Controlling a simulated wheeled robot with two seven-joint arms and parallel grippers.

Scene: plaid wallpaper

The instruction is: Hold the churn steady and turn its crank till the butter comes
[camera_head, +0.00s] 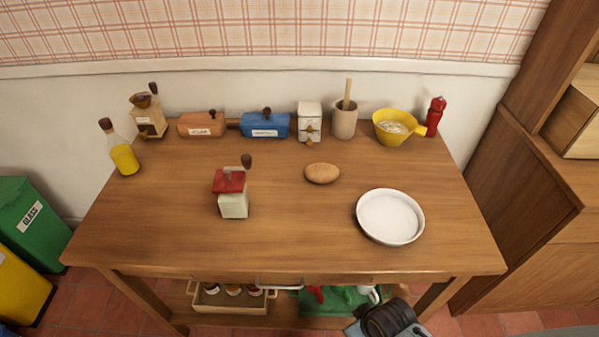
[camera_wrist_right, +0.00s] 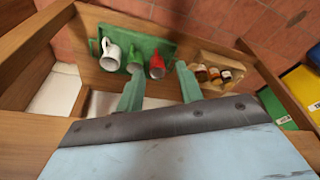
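The churn (camera_head: 233,205) looks like a small cream-coloured box with a red top (camera_head: 229,181). It stands upright on the wooden table, left of centre. Its crank has a dark knob (camera_head: 246,161) sticking up at the back right of the top. No gripper touches it. My right gripper (camera_wrist_right: 160,68) is open and empty in the right wrist view, its two green fingers apart, facing the shelf under the table. In the head view only part of my right arm shows at the bottom edge. My left gripper is not in view. No butter shows.
A brown egg-shaped thing (camera_head: 322,173) and a white dish (camera_head: 390,217) are right of the churn. A grinder (camera_head: 149,118), blue box (camera_head: 265,125), yellow bowl (camera_head: 395,127) and others line the back. The table (camera_head: 300,245) is clear in front. A green tray (camera_wrist_right: 165,50) lies on the shelf below.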

